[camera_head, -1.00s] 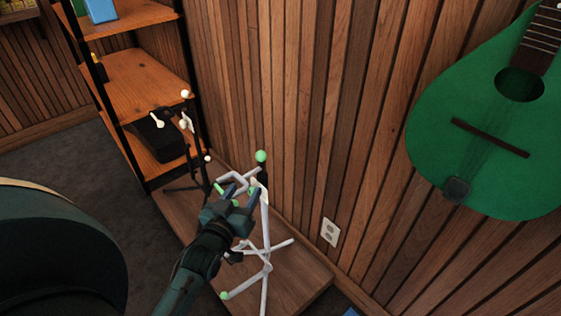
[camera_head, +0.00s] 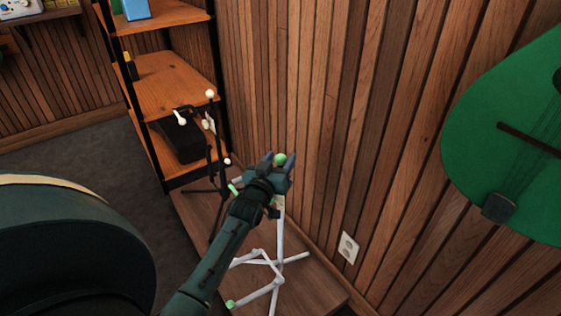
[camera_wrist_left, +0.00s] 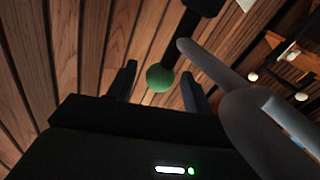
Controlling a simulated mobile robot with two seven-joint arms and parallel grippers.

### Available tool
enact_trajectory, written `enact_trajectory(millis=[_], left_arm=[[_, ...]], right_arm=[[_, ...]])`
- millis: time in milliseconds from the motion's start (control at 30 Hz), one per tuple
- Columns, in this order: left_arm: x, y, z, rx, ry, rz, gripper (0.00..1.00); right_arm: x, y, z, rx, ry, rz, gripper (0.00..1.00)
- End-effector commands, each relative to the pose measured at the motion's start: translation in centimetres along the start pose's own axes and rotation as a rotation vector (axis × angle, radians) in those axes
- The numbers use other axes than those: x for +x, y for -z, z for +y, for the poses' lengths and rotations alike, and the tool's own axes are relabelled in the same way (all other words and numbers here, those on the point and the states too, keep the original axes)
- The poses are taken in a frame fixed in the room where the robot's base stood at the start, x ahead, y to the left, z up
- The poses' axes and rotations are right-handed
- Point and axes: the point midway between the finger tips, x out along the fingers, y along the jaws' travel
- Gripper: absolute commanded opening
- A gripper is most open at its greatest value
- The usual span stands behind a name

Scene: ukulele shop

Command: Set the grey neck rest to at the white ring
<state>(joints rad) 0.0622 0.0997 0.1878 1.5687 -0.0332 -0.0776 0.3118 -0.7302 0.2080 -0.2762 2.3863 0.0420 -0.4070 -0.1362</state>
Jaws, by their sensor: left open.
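A pale grey instrument stand (camera_head: 279,240) with green tips stands on the wooden platform. Its green ball (camera_head: 280,159) shows between the fingertips of my left gripper (camera_head: 279,158), which is open. In the left wrist view the green ball (camera_wrist_left: 160,78) also appears between the two fingers (camera_wrist_left: 157,84), with a gap on each side. A black rod (camera_wrist_left: 168,38) runs from the ball. A thick grey padded arm (camera_wrist_left: 212,62), which looks like part of the neck rest, lies right of the fingers. My gripper hides most of the stand's top. I cannot make out a white ring. My right gripper is not in view.
A second, dark stand with white tips (camera_head: 210,94) is just behind on the left, before the orange shelf unit (camera_head: 178,86). A slatted wood wall (camera_head: 330,110) rises close behind the stand. A green instrument (camera_head: 500,130) hangs at right. Grey carpet (camera_head: 85,150) is clear at left.

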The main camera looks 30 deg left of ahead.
Motion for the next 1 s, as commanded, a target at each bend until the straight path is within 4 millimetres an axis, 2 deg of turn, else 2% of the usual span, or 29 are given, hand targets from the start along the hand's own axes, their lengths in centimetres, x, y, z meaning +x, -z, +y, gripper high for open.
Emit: enact_trajectory(millis=[133, 400, 1000], left_arm=[[0.88, -0.04, 0.01, 0.0, 0.0, -0.001, 0.51], [0.99, 0.02, 0.03, 0.0, 0.0, -0.001, 0.51], [0.95, 0.0, 0.03, 0.0, 0.0, -0.001, 0.02]], right_arm=[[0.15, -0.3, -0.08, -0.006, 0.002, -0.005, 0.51], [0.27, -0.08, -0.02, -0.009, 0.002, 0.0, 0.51], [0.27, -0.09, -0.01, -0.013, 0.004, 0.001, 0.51]])
